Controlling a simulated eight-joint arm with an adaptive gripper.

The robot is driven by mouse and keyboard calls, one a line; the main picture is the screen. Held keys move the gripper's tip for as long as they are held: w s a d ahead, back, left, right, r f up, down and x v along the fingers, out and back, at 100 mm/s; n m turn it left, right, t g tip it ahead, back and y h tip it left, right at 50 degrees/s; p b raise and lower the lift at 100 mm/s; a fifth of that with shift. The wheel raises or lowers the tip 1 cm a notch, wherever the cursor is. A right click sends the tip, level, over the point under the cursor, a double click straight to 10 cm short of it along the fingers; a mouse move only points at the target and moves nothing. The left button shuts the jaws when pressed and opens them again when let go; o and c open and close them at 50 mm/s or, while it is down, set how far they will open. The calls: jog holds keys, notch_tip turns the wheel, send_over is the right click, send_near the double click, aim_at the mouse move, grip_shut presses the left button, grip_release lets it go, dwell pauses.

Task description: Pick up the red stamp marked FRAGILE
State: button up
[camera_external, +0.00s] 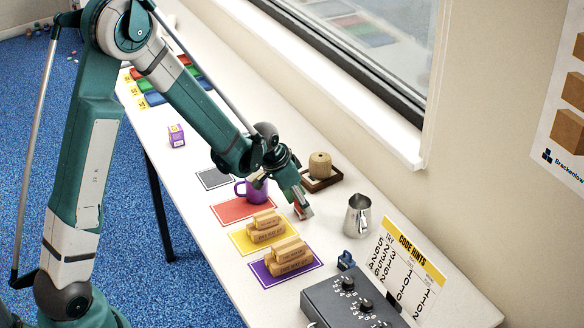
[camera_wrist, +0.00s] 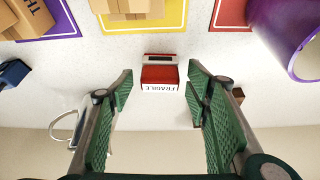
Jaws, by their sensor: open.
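The red stamp marked FRAGILE (camera_wrist: 159,76) sits on the white table in the wrist view, its white label facing my camera and upside down in the picture. My gripper (camera_wrist: 160,92) is open, with one green finger on each side of the stamp and visible gaps between. The fingers do not appear to touch it. In the external view the stamp (camera_external: 304,212) shows just below my gripper (camera_external: 300,203), partly hidden by it.
A purple mug (camera_external: 251,190) stands close by, left of my gripper. A metal pitcher (camera_external: 357,215) stands to its right and a twine spool (camera_external: 320,165) on a wooden tray behind. Yellow (camera_external: 240,241) and purple (camera_external: 268,277) mats bear stacked cardboard-coloured pieces. A red mat (camera_external: 228,212) lies near the mug.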

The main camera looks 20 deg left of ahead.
jog(key=shift+c, duration=0.2)
dwell(0.4)
jog(key=c, duration=0.9)
jog(key=shift+r+p, duration=0.5)
jog(key=shift+r, duration=4.5)
